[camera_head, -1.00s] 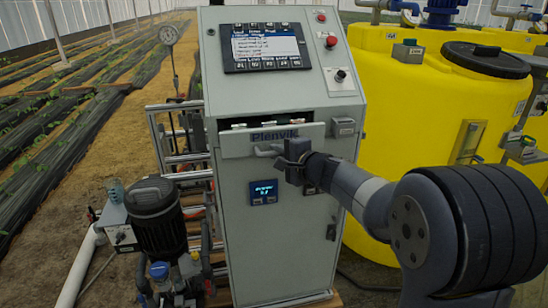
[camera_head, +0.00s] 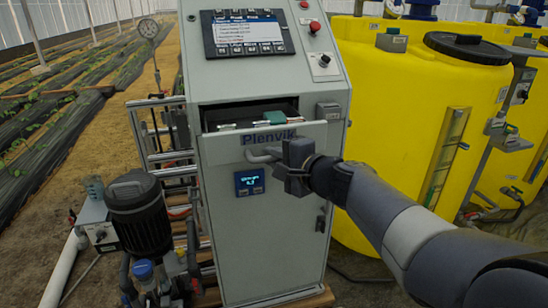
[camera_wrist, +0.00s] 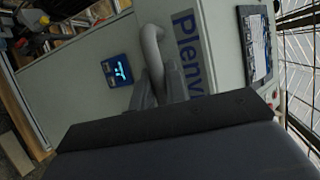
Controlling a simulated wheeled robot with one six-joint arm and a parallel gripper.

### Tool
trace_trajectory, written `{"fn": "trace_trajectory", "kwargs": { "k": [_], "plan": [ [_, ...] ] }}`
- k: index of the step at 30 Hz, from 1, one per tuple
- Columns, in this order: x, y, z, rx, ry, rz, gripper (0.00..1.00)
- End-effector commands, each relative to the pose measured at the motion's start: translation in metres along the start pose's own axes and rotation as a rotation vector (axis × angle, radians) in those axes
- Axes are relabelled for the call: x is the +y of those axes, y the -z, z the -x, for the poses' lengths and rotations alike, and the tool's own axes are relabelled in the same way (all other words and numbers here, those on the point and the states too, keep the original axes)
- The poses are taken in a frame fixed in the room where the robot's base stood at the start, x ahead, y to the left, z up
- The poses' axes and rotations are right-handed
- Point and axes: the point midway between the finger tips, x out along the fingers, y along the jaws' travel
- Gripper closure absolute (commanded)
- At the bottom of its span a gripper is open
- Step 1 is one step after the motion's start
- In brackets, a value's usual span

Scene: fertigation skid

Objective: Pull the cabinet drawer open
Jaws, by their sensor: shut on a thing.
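The grey cabinet (camera_head: 225,225) stands in the middle of the head view. Its drawer (camera_head: 225,142), with "Plenvik" on the front, sits partly out, and items show inside through the gap above the front. The drawer has a curved light grey bar handle (camera_head: 262,155). My gripper (camera_head: 284,157) is shut on the handle's right part. In the wrist view the handle (camera_wrist: 151,45) runs into my gripper's fingers (camera_wrist: 160,85), beside the lettering on the drawer front. The far end of the handle is hidden by my gripper.
A control panel (camera_head: 245,35) and red button (camera_head: 315,27) are above the drawer. A small blue display (camera_head: 250,183) is below it. A dark pump (camera_head: 140,215) stands at the left, and yellow tanks (camera_head: 400,130) stand at the right.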

Motion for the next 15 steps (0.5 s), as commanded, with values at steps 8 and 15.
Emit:
{"fn": "trace_trajectory", "kwargs": {
  "k": [8,15],
  "plan": [
    [0.0005,0.0,-0.0004,0.0,-0.001,0.0,0.73],
    [0.0001,0.0001,-0.0004,0.0,0.0,0.0,0.64]
  ]
}}
